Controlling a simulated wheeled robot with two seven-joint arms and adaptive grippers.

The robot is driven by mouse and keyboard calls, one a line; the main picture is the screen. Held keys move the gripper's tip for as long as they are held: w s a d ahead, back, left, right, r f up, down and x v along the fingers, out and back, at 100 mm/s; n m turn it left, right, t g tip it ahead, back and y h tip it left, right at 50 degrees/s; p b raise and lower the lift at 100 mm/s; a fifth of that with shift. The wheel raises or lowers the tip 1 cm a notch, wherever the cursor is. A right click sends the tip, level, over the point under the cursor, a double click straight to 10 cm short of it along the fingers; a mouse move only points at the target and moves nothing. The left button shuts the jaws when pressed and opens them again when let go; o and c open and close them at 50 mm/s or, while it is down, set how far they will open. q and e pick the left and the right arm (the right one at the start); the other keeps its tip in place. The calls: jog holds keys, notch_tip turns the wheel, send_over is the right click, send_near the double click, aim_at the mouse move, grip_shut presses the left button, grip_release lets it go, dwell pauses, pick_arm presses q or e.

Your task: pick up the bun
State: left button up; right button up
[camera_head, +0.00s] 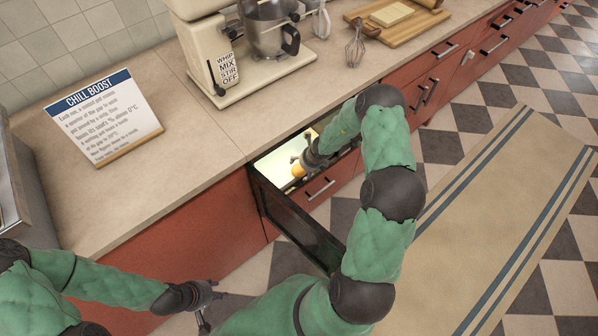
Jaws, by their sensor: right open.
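A small rounded orange-yellow thing, which looks like the bun (298,170), is inside a lit compartment (268,166) under the counter. The compartment's dark door (296,228) stands open. My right gripper (303,164) reaches into the compartment, close beside the bun at its upper right. It is open, and its fingers are small and partly hidden, so I cannot tell whether they touch the bun. My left gripper (211,307) hangs low in front of the red cabinets, with its fingers spread and empty.
A cream mixer (205,50) with a steel bowl (268,28) stands on the counter (150,190) above. A "CHILL BOOST" sign (103,118) is at left. A whisk (355,45) and wooden board (400,22) are behind. Floor with a beige rug (500,220) lies at right.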

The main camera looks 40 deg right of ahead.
aim_at(300, 169)
jog(key=shift+w+b+x, duration=0.15)
jog(key=shift+b+x, duration=0.4)
jog(key=shift+x, duration=0.8)
jog(key=shift+w+b+x, duration=0.15)
jog(key=shift+b+x, duration=0.4)
jog(key=shift+x, duration=0.8)
jog(key=shift+d+r, duration=0.1)
jog(key=c, duration=1.1)
